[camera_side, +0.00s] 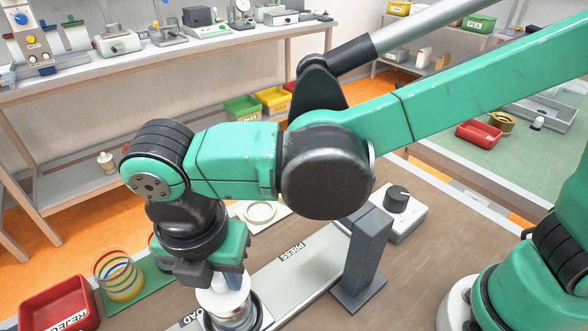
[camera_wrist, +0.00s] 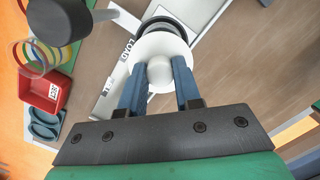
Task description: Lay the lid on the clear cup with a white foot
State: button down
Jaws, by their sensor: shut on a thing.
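My gripper (camera_side: 218,281) points down at the lower middle of the side view. Its blue fingers show in the wrist view (camera_wrist: 160,85), shut on the round knob of the white lid (camera_wrist: 151,50). The lid also shows in the side view (camera_side: 212,298), held level as far as I can tell. A clear cup (camera_side: 236,317) stands right under the lid, in a dark round holder (camera_wrist: 165,22) at the LOAD end of the grey strip. Its foot is hidden. I cannot tell whether the lid touches the cup's rim.
Striped clear glassware (camera_side: 118,275) stands on a green mat at the left, by the red REJECT bin (camera_side: 60,305). A grey post (camera_side: 360,255) rises beside the PRESS strip (camera_side: 290,265). A dial box (camera_side: 400,207) and a pale tray with a ring (camera_side: 260,212) lie behind.

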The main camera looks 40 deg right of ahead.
jog(key=shift+f, duration=0.8)
dwell(1.1)
dwell(0.3)
jog(key=c, duration=0.5)
grip_release()
jog(key=shift+c, duration=0.2)
jog(key=shift+o, duration=0.3)
jog(key=o, duration=0.5)
jog(key=shift+r, duration=0.1)
jog(key=shift+r, duration=3.45)
jog(key=shift+f, duration=0.1)
